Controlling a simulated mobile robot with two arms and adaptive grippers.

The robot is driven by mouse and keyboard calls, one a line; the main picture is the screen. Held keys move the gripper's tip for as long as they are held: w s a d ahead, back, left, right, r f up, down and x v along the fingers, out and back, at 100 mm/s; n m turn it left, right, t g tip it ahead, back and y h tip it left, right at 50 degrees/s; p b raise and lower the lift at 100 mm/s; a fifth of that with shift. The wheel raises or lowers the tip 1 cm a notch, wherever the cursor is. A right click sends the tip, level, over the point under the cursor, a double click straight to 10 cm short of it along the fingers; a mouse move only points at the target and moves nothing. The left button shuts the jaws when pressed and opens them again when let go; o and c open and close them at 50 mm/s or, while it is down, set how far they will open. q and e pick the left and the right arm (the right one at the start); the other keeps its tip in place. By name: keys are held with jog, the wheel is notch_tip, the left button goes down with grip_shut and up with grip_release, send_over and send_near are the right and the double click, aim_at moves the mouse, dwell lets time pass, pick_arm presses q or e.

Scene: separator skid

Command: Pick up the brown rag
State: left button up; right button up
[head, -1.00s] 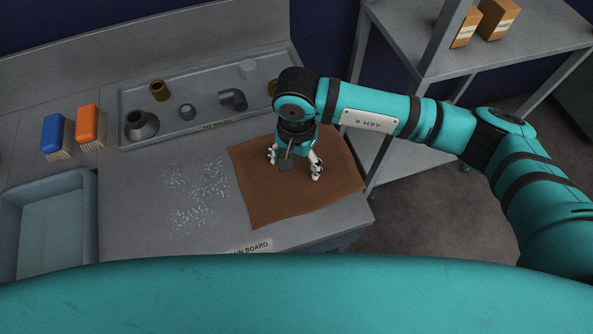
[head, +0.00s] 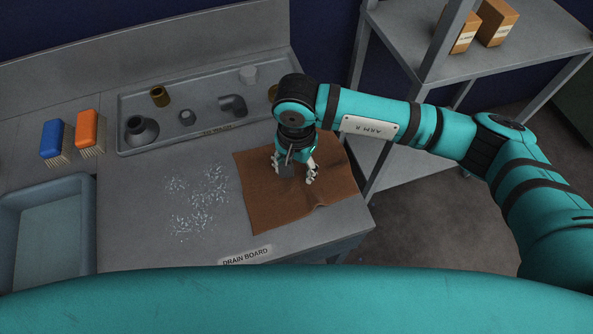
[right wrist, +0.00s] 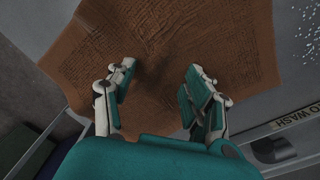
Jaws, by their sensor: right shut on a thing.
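The brown rag (head: 262,207) lies on the drain board (head: 130,235), over its right end, in the head view. Its surface is creased and a fold rises near its right side. My right gripper (head: 293,171) points down onto the middle of the rag and is shut on it. In the right wrist view the rag (right wrist: 222,38) fills much of the picture, with wrinkles around the gripper (right wrist: 160,72); the pinched cloth is dark and hard to make out. My left gripper is not in view.
A grey tray (head: 205,128) with pipe fittings sits behind the rag. A blue brush (head: 52,138), an orange brush (head: 87,130) and a basin (head: 45,186) are at left. White shavings (head: 205,200) lie left of the rag. A shelf (head: 490,60) with boxes stands at right.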

jog(key=shift+s+d+f, duration=0.15)
jog(key=shift+f, duration=0.1)
grip_shut()
dwell(0.3)
notch_tip(320, 180, up, 12)
jog(key=p, duration=0.3)
jog(key=shift+r+p, duration=0.15)
jog(key=shift+p, duration=0.15)
notch_tip(320, 180, up, 9)
jog(key=p, duration=0.2)
jog(key=shift+w, duration=0.2)
